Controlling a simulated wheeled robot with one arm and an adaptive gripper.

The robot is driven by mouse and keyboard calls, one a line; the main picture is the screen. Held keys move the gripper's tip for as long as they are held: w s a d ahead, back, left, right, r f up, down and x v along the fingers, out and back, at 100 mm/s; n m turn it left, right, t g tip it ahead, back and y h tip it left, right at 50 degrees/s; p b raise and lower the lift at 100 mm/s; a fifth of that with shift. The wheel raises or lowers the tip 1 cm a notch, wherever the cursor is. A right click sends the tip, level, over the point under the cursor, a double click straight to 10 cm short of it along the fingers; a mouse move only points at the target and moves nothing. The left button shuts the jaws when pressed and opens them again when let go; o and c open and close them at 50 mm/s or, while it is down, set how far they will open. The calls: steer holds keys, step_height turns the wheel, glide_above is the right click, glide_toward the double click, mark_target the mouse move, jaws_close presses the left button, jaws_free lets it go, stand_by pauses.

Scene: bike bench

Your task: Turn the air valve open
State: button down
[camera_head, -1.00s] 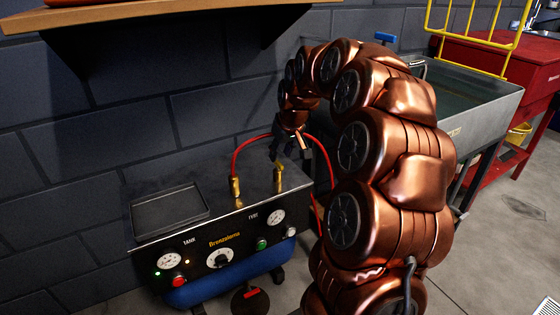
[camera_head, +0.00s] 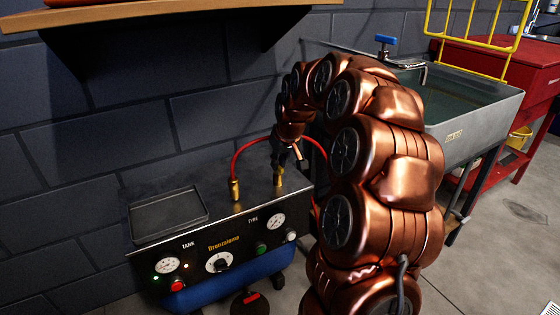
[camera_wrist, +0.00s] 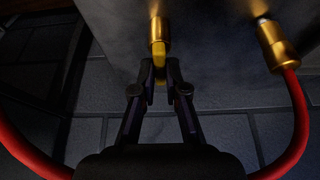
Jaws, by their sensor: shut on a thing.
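The air valve is a brass fitting (camera_head: 279,182) on top of the compressor box. In the wrist view its brass body (camera_wrist: 160,29) stands above a yellow lever (camera_wrist: 159,52). My gripper (camera_head: 279,166) is at the top of the valve. In the wrist view its dark fingers (camera_wrist: 160,82) are shut on the yellow lever, one finger on each side. The fingers hide part of the lever, and in the head view it is mostly covered.
A second brass fitting (camera_head: 235,190) with a red hose (camera_head: 248,146) stands left of the valve; the hose loops behind my gripper. The box's front panel (camera_head: 222,244) has gauges and knobs. A shallow tray (camera_head: 138,226) lies on its left top. A sink (camera_head: 480,108) stands right.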

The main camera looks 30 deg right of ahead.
steer(key=shift+r+p, duration=0.1)
steer(key=shift+p, duration=0.25)
steer(key=shift+r+n+y+p, duration=0.1)
steer(key=shift+n+y+p, duration=0.2)
steer(key=shift+n+p, duration=0.4)
steer(key=n+y+p, duration=0.1)
steer(key=n+p, duration=0.2)
steer(key=shift+d, duration=0.1)
steer(key=n+p, duration=0.1)
steer(key=n+g+y, duration=0.1)
steer(key=n, duration=0.1)
steer(key=n+p, duration=0.1)
steer(key=shift+w+d+n+y+p, duration=0.15)
steer(key=shift+d+n+y+p, duration=0.15)
steer(key=shift+n+y, duration=0.1)
steer(key=n, duration=0.1)
steer(key=n+g, duration=0.1)
steer(key=n, duration=0.1)
steer(key=n+y+p, duration=0.1)
steer(key=shift+w+f+n+g, duration=0.1)
steer(key=shift+f+n+g, duration=0.2)
steer(key=shift+g, duration=0.1)
steer(key=n+g, duration=0.1)
steer(key=n, duration=0.3)
steer(key=shift+w+n+g+y, duration=0.1)
steer(key=shift+n+g+y, duration=0.2)
steer(key=shift+n+g, duration=0.1)
steer(key=c, duration=1.2)
jaws_free()
steer(key=shift+r, duration=0.1)
